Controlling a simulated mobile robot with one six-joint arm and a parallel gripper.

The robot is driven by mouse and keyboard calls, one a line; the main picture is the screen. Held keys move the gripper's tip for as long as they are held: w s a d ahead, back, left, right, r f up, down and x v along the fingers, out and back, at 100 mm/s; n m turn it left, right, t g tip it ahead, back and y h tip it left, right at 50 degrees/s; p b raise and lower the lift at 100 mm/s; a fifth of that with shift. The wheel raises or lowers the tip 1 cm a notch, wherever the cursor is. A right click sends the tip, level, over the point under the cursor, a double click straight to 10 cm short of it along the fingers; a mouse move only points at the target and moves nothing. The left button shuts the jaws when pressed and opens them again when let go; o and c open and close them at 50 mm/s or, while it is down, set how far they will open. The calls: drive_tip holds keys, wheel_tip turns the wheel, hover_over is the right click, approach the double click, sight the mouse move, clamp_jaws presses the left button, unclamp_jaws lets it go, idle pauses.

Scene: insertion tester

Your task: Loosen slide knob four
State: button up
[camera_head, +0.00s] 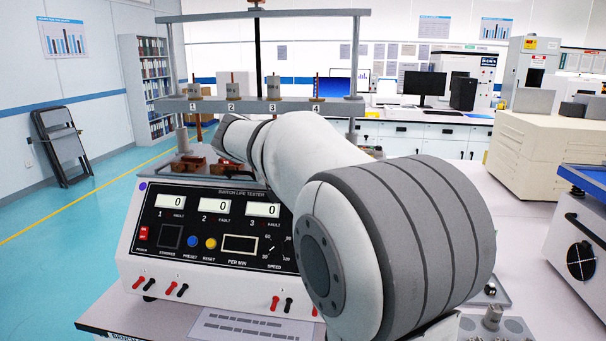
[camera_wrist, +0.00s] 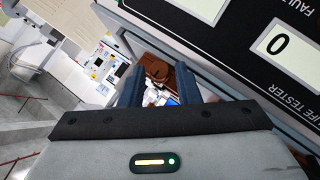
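The tester's crossbar (camera_head: 255,105) carries posts labelled 1 to 4. Grey cylindrical knobs sit at post one (camera_head: 195,91), post two (camera_head: 233,91) and post three (camera_head: 273,88). At label 4 a thin reddish rod (camera_head: 317,87) stands up, with no large grey knob visible on it. My gripper (camera_wrist: 160,82) shows in the wrist view with its two dark blue fingers apart. A brown block (camera_wrist: 157,68) shows between and beyond the fingers; I cannot tell its distance, but nothing looks clamped. In the head view my arm hides the gripper and part of the tester.
The switch life tester (camera_head: 195,225) stands on the bench with displays, buttons and red and black terminals. Brown fixtures (camera_head: 190,163) sit behind its panel. The crossbar's right upright (camera_head: 353,60) rises behind my arm. A grey plate with a metal post (camera_head: 492,318) lies at the right.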

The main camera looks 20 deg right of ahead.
drive_tip(key=v, duration=0.7)
drive_tip(key=shift+a+r, duration=0.2)
drive_tip(key=shift+a, duration=0.15)
drive_tip(key=shift+s, duration=0.15)
drive_tip(key=s+a+f+n+g+y+p, duration=0.1)
drive_tip(key=s+a+f+y+p, duration=0.3)
drive_tip(key=s+f, duration=0.4)
drive_tip(key=s+a+f+n+g+y+p, duration=0.1)
drive_tip(key=s+a+f+y+p, duration=0.3)
drive_tip(key=s+f, duration=0.5)
drive_tip(key=s+a+n+y, duration=0.1)
drive_tip(key=s+y, duration=0.1)
drive_tip(key=s, duration=0.4)
drive_tip(key=shift+s+f+n, duration=0.2)
drive_tip(key=shift+n, duration=0.1)
